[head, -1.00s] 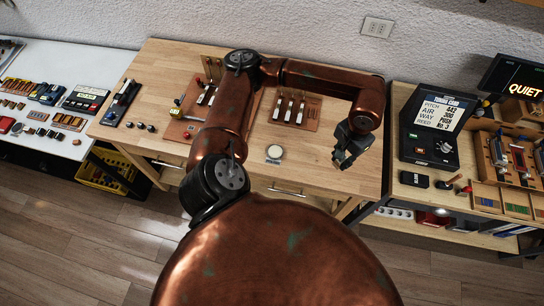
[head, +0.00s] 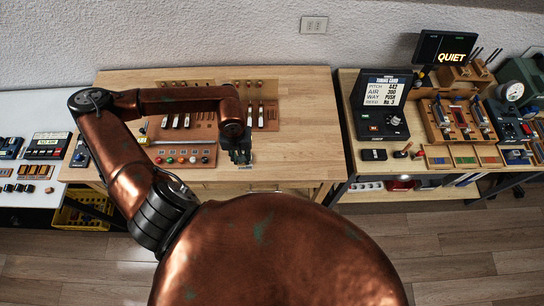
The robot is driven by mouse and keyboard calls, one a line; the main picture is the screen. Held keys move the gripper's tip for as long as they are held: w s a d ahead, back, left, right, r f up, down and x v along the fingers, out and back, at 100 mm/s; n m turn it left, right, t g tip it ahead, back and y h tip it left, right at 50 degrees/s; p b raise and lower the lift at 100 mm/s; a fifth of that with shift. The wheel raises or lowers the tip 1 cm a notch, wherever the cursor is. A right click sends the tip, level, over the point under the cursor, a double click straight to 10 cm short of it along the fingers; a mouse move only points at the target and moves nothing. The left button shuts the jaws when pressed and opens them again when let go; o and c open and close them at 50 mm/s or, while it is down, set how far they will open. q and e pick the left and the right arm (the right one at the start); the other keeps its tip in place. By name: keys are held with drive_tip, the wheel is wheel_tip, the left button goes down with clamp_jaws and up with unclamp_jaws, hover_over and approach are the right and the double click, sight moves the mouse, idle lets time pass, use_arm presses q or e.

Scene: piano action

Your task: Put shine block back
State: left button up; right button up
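My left gripper (head: 239,157) hangs near the front edge of the middle wooden table (head: 305,115), at the right end of a panel with coloured buttons. Its fingers are dark and small, and I cannot tell whether they are open or hold anything. A small black block with faint pale marking (head: 374,155) lies at the front left of the right-hand bench; I cannot read whether it is the shine block. No other thing is clearly marked as the shine block. My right gripper is not in view.
The button panel (head: 184,155) and boards with white keys (head: 262,116) stand on the middle table. Its right side is bare. The right bench holds a black display device (head: 380,107), a wooden rack (head: 458,120) and coloured strips (head: 465,157). A gap separates table and bench.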

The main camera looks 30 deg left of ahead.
use_arm(q)
drive_tip(key=w+d+f+p, duration=0.3)
drive_tip(key=w+d+f, duration=0.1)
drive_tip(key=w, duration=0.4)
hover_over(273, 160)
drive_tip(key=f, duration=0.5)
drive_tip(key=shift+s+a+p, duration=0.2)
drive_tip(key=shift+s+p, duration=0.15)
drive_tip(key=shift+s, duration=0.05)
drive_tip(key=shift+w+f, duration=0.1)
drive_tip(key=shift+w, duration=0.05)
drive_tip(key=f+p, duration=0.1)
drive_tip(key=f, duration=0.2)
drive_tip(key=shift+w+d+p, duration=0.15)
drive_tip(key=shift+d+p, duration=0.05)
drive_tip(key=shift+p, duration=0.15)
drive_tip(key=shift+f, duration=0.25)
drive_tip(key=shift+a, duration=0.1)
